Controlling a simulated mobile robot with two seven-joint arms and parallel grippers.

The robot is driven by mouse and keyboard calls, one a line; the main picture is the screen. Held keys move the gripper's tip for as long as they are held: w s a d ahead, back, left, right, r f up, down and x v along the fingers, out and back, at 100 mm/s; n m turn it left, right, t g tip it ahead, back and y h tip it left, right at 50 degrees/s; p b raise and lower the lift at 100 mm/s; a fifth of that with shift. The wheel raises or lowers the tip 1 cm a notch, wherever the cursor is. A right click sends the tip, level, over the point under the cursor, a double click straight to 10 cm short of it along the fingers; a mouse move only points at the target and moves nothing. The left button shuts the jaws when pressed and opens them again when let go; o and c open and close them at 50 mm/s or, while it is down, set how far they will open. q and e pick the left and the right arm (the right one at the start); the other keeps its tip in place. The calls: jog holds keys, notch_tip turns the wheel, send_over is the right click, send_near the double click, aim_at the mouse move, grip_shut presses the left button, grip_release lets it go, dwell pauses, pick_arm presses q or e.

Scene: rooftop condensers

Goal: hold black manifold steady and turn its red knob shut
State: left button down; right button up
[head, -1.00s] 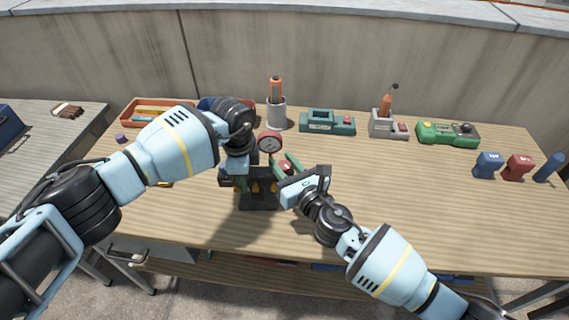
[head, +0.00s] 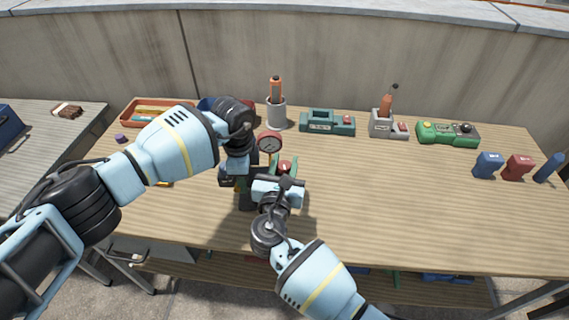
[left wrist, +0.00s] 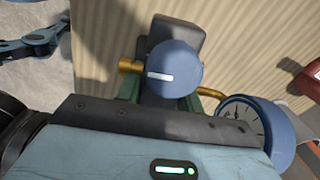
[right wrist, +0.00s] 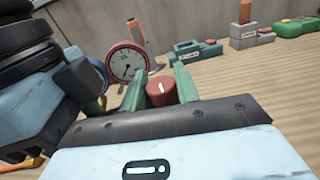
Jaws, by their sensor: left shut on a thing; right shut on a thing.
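The black manifold (head: 246,200) stands on the workbench, mostly hidden by my arms. Its dark body (left wrist: 183,36), a blue knob (left wrist: 175,68) and brass pipe ends show in the left wrist view. My left gripper (left wrist: 158,98) is shut on the manifold's body, its green fingers partly hidden. The red knob (right wrist: 172,92) has a white mark pointing roughly up in the right wrist view. My right gripper (right wrist: 160,88) is shut on this knob, a green finger on each side. A red-rimmed gauge (right wrist: 126,62) and a blue-rimmed gauge (left wrist: 258,125) are beside it.
Along the back are an orange tray (head: 137,113), a grey cup (head: 277,119), a teal block (head: 327,123), a grey holder (head: 388,126) and a green box (head: 448,134). Blue and red pieces stand at the right. The bench's right middle is clear.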

aim_at(284, 165)
pick_arm(q)
jog(key=shift+d+r, duration=0.1)
pick_arm(e)
jog(key=shift+m+h, duration=0.3)
jog(key=shift+h, duration=0.2)
jog(key=o, duration=1)
jog(key=shift+c, duration=0.2)
notch_tip(284, 165, up, 10)
pick_arm(q)
jog(key=shift+c, duration=2)
grip_release()
